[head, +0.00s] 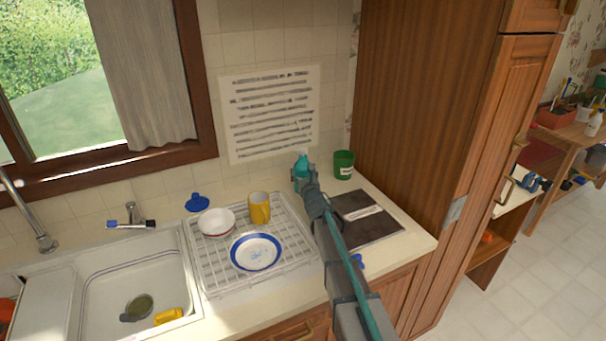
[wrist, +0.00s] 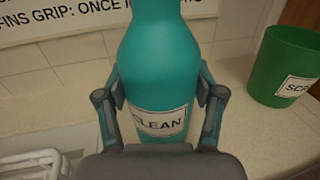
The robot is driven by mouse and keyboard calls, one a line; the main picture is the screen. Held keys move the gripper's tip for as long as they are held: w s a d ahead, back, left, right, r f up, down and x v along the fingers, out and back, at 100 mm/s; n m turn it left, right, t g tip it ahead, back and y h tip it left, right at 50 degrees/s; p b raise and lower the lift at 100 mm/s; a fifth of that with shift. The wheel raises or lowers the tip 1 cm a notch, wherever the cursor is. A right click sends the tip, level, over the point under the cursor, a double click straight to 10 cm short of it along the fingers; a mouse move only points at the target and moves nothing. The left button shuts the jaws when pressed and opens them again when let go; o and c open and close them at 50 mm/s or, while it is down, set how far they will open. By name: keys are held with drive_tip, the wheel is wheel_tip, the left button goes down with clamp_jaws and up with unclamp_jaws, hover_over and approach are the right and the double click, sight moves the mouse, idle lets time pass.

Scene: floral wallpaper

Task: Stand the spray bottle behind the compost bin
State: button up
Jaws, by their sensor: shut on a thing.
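The teal spray bottle (head: 301,162), labelled CLEAN, is upright in my gripper (head: 304,183) at the back of the counter. In the wrist view, the two fingers of my gripper (wrist: 160,98) are closed on both sides of the bottle (wrist: 160,60). The bottle's base and top are out of sight there, so I cannot tell whether it touches the counter. The green compost bin (head: 344,165), with a white label starting SC, stands to the right of the bottle, apart from it. It also shows at the right of the wrist view (wrist: 285,68).
A white dish rack (head: 213,273) holds a yellow mug (head: 260,208), a bowl (head: 217,222) and a plate (head: 256,252). A dark board (head: 368,222) lies in front of the bin. A tall wooden cabinet (head: 430,110) stands close on the bin's right.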

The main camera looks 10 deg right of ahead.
drive_tip(key=shift+f, duration=0.1)
drive_tip(key=o, duration=1.6)
drive_tip(key=s+b, duration=0.1)
drive_tip(key=s, duration=0.3)
drive_tip(key=s+b, duration=0.1)
drive_tip(key=s, duration=0.3)
drive_tip(key=s+b, duration=0.1)
drive_tip(key=s, duration=0.3)
drive_tip(key=shift+d+b, duration=0.35)
drive_tip(key=shift+b, duration=0.05)
